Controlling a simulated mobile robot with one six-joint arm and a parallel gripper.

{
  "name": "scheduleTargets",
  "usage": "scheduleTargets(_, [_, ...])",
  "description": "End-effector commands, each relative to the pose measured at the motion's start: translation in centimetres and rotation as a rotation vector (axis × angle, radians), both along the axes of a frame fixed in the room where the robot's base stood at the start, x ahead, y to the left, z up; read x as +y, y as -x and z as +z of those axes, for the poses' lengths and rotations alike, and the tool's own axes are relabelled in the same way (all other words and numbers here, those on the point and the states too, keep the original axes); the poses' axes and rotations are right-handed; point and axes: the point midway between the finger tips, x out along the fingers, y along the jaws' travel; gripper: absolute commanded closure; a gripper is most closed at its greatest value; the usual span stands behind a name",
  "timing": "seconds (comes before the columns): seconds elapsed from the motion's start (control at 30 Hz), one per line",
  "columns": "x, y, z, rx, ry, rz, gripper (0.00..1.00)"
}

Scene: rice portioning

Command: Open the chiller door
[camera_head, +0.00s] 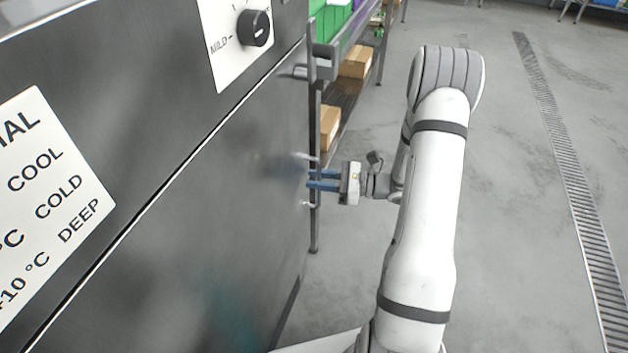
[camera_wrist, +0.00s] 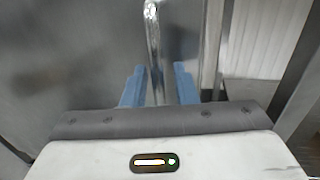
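The chiller door (camera_head: 215,215) is a dark brushed-steel panel on the left of the head view. It appears closed, with its face close to flush below the control panel. Its upright metal handle (camera_wrist: 153,45) shows clearly in the wrist view as a shiny bar. My gripper (camera_head: 311,180) is at the door's right edge, with its blue fingers pointing at the handle. In the wrist view the fingers (camera_wrist: 160,82) stand on both sides of the bar, with small gaps visible. The gripper looks open around the handle; the fingertips are partly hidden in the head view.
A control panel with a black dial (camera_head: 255,28) and a temperature label (camera_head: 45,205) sits above the door. Shelving with cardboard boxes (camera_head: 356,62) stands behind the chiller. The grey floor to the right is clear, with a drain grate (camera_head: 570,170).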

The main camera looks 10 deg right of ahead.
Motion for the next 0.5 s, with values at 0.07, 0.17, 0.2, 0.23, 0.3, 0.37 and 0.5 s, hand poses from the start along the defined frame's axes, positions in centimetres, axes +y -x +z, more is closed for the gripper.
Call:
scheduleTargets(0.07, [-0.01, -0.01, 0.01, 0.000, 0.000, 0.000, 0.74])
scheduleTargets(0.17, [-0.03, 0.00, 0.02, 0.000, 0.000, -0.001, 0.74])
scheduleTargets(0.2, [-0.04, 0.01, 0.02, 0.000, 0.000, -0.001, 0.77])
scheduleTargets(0.23, [-0.04, 0.01, 0.02, 0.000, 0.000, -0.001, 0.80])
scheduleTargets(0.3, [-0.05, 0.00, 0.02, 0.000, 0.000, -0.001, 0.85])
scheduleTargets(0.37, [-0.06, 0.00, 0.02, 0.000, 0.000, -0.001, 0.90])
scheduleTargets(0.5, [-0.10, -0.03, 0.03, -0.001, 0.000, -0.002, 1.00])
